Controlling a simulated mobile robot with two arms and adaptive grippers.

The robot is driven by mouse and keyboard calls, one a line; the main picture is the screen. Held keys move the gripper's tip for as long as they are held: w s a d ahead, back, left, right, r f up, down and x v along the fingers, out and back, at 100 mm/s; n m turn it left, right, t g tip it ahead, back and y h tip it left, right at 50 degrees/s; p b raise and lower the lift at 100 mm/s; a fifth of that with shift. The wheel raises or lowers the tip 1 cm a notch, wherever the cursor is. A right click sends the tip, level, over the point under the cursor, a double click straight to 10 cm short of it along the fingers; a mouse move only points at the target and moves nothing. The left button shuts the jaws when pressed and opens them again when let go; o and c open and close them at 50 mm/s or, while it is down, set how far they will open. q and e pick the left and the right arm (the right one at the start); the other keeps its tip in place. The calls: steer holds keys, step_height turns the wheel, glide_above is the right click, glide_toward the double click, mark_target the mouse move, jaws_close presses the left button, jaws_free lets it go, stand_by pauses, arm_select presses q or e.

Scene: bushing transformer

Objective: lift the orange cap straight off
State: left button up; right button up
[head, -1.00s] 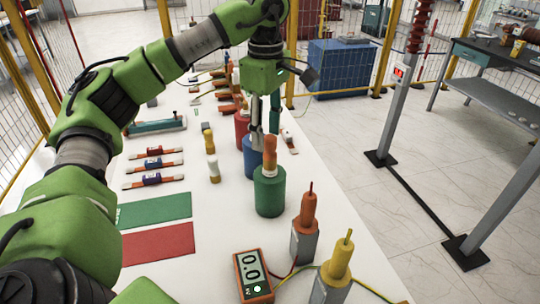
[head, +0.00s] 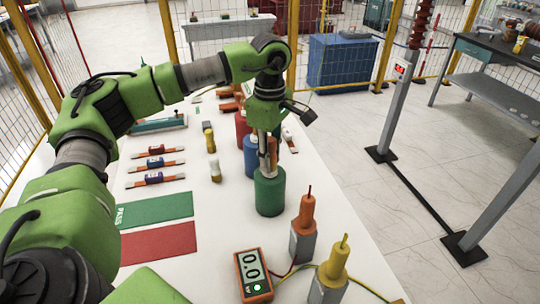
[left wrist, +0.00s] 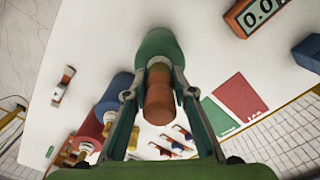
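The orange cap (head: 272,152) stands upright on top of the green cylinder (head: 269,192), partly hidden behind a finger. In the left wrist view the orange cap (left wrist: 159,103) lies between the fingers, with the green cylinder (left wrist: 158,47) beyond it. My left gripper (head: 267,166) points down over the cylinder. Its fingers are on either side of the cap. In the left wrist view, narrow gaps seem to show between the cap and the fingers of the left gripper (left wrist: 157,78), so it looks open. My right gripper is not in view.
A blue cylinder (head: 250,160) and a red one (head: 241,128) stand close behind. An orange terminal (head: 305,215), a yellow terminal (head: 337,262) and a meter (head: 252,274) stand in front. Green (head: 160,209) and red (head: 160,243) mats lie to the left.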

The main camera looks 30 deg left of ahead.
arm_select(q)
steer(key=c, duration=0.3)
steer(key=shift+c, duration=0.2)
steer(key=shift+r, duration=0.1)
steer(key=shift+w+r+b, duration=0.1)
steer(key=shift+r+b, duration=0.3)
steer(key=shift+r, duration=0.05)
steer(key=s+d+r+p, duration=0.2)
steer(key=s+d+r, duration=0.2)
steer(key=r, duration=0.5)
steer(key=s+d+r+p, duration=0.2)
steer(key=s+d+r, duration=0.3)
steer(key=r, duration=0.5)
steer(key=shift+s+d, duration=0.3)
steer(key=shift+s, duration=0.35)
steer(key=shift+f, duration=0.1)
